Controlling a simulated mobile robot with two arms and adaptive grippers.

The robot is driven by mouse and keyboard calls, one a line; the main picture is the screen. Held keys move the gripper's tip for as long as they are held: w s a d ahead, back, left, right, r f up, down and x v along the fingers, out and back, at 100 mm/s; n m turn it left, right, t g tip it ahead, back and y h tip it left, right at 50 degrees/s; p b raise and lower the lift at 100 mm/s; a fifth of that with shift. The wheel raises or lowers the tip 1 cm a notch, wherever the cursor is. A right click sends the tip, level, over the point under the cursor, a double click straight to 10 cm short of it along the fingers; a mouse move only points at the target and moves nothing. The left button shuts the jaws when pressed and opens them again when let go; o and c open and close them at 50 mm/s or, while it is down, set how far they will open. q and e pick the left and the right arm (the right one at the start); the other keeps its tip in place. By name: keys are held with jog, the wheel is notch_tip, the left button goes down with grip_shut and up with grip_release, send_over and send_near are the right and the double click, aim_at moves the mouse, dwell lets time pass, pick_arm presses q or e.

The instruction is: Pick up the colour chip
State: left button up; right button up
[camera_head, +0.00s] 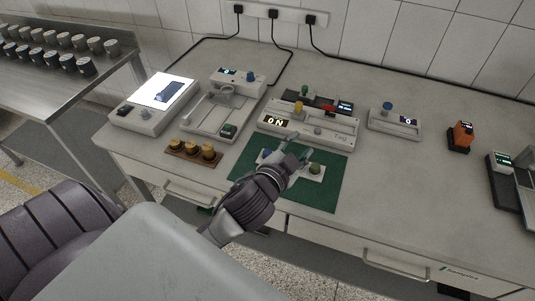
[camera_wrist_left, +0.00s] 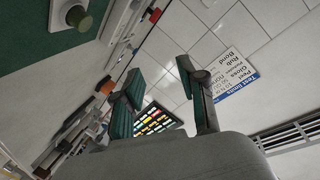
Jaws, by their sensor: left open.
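No thing in view can be picked out with certainty as the colour chip. A small dark blue piece (camera_head: 167,92) lies on the lit white panel of a light box (camera_head: 142,113) at the back left of the bench. My left gripper (camera_head: 298,158) is above the green mat (camera_head: 325,194), well to the right of the light box. In the left wrist view its two fingers (camera_wrist_left: 163,100) are apart with nothing between them. A white plate with a green knob (camera_head: 315,168) is on the mat, partly hidden by the gripper. My right gripper does not show.
A device with a lit display (camera_head: 310,127) stands just behind the mat. A wooden block with several brass-coloured weights (camera_head: 193,149) is left of it. A small device with a blue knob (camera_head: 394,122) and an orange item (camera_head: 461,136) stand right.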

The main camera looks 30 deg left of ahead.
pick_arm(q)
jog(key=w+d+r+m+t+h, duration=0.3)
jog(key=w+d+r+m+t, duration=0.15)
jog(key=r, duration=0.35)
jog(key=d+r+m+g+h, duration=0.2)
jog(key=d+r+m+h, duration=0.55)
jog(key=m+h, duration=0.5)
jog(key=m+g+y, duration=1.5)
jog(key=m+g, duration=0.2)
jog(key=g, duration=0.1)
send_over(268, 152)
notch_tip(268, 152, down, 14)
jog(key=shift+h, duration=0.25)
notch_tip(268, 152, down, 7)
jog(key=shift+a+f+p, duration=0.1)
jog(key=shift+p, duration=0.7)
notch_tip(268, 152, down, 5)
jog(key=shift+f+p, duration=0.15)
jog(key=shift+p, duration=1)
jog(key=shift+f, duration=0.35)
jog(key=c, duration=0.6)
